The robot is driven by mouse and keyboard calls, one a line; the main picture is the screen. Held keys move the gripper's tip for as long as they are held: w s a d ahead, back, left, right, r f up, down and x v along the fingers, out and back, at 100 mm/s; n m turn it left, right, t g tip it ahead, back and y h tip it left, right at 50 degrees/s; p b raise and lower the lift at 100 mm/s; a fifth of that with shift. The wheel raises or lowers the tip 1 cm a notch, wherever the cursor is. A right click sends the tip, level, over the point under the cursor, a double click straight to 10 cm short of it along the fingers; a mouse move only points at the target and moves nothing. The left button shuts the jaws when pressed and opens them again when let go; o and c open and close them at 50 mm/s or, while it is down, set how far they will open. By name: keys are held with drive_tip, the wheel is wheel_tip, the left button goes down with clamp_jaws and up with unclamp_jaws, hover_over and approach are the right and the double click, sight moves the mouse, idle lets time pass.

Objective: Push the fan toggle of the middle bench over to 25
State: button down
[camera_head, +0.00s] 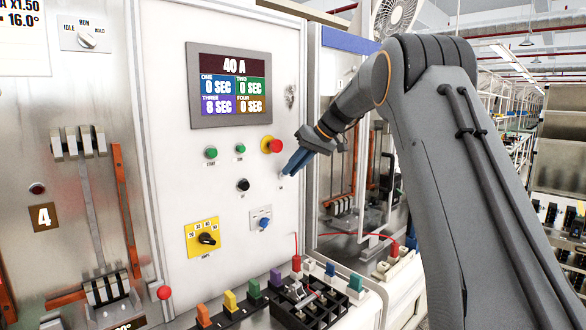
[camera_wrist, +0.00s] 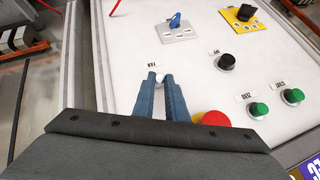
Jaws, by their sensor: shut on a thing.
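A bench panel (camera_head: 225,155) stands upright in front of me. A small toggle with a blue lever (camera_head: 263,223) sits on a grey plate low on the panel; its markings are too small to read. It also shows in the wrist view (camera_wrist: 175,20). My gripper (camera_head: 286,174) is at the panel's right side, above and right of that toggle and apart from it. In the wrist view, my gripper (camera_wrist: 160,80) has its blue-grey fingers nearly together on a small whitish knob (camera_wrist: 159,78) beside a small label. I cannot tell which control is the fan toggle.
A red button on yellow (camera_head: 272,146) is just above my gripper. Green buttons (camera_head: 211,153), a black button (camera_head: 243,185) and a yellow dial (camera_head: 203,238) lie left. A screen (camera_head: 230,86) reads 40 A. Coloured terminals (camera_head: 254,289) stand below. A fan (camera_head: 395,15) is behind.

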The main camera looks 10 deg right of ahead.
drive_tip(key=shift+r, duration=0.1)
drive_tip(key=c, duration=1.8)
unclamp_jaws()
drive_tip(key=b+v, duration=0.3)
drive_tip(key=v, duration=0.4)
drive_tip(key=shift+d+r, duration=0.25)
drive_tip(key=shift+s, duration=0.1)
drive_tip(key=s+a+f+m+g+h+b, duration=0.1)
drive_tip(key=s+a+f+g+h+b, duration=0.1)
drive_tip(key=s+f, duration=1.7)
drive_tip(key=s+a+f+m+g+h+b, duration=0.1)
drive_tip(key=s+a+f+m+h+b, duration=0.1)
drive_tip(key=s+f, duration=1.8)
drive_tip(key=shift+s+a+g+h+b, duration=0.3)
drive_tip(key=shift+a+g+h+b, duration=0.25)
drive_tip(key=shift+h, duration=0.65)
